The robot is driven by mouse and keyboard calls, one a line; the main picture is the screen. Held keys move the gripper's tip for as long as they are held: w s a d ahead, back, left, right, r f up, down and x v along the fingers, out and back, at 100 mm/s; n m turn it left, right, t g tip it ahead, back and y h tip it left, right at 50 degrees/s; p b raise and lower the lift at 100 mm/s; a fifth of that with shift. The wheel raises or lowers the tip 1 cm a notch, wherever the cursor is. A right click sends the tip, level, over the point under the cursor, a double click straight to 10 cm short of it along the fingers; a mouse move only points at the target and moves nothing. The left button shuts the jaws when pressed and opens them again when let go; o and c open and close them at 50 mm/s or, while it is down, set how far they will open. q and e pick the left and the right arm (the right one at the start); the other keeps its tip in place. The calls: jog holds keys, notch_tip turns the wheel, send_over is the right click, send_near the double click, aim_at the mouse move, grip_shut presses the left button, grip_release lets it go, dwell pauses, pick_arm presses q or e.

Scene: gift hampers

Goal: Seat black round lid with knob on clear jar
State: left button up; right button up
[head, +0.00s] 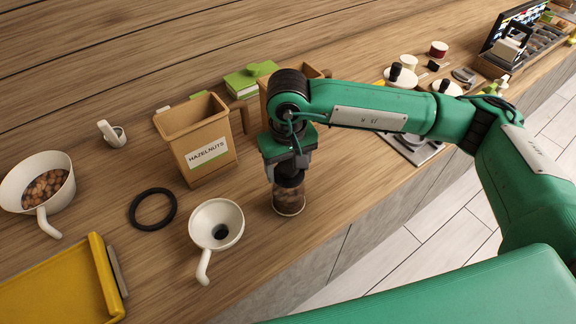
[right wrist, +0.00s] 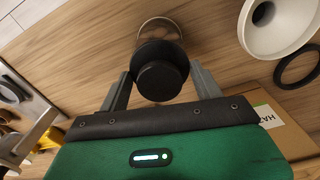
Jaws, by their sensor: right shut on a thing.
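The clear jar (head: 289,203) stands upright on the counter near its front edge, with brown contents showing through its wall. My right gripper (head: 287,175) is directly above it, pointing down. In the right wrist view, the gripper (right wrist: 160,88) is shut on the knob of the black round lid (right wrist: 160,78). The jar (right wrist: 159,27) shows just beyond the lid there, with the lid overlapping it. The lid is at the jar's mouth, but I cannot tell whether it is fully seated. My left gripper is out of view.
A white funnel (head: 216,225), a black ring (head: 153,209) and a hazelnuts box (head: 195,137) are left of the jar. A bowl of nuts (head: 37,182) and a yellow tray (head: 60,285) lie further left. The counter's front edge is close to the jar.

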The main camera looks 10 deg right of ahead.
jog(key=shift+f+b, duration=0.5)
jog(key=shift+b, duration=1.15)
dwell(1.2)
jog(key=o, duration=1)
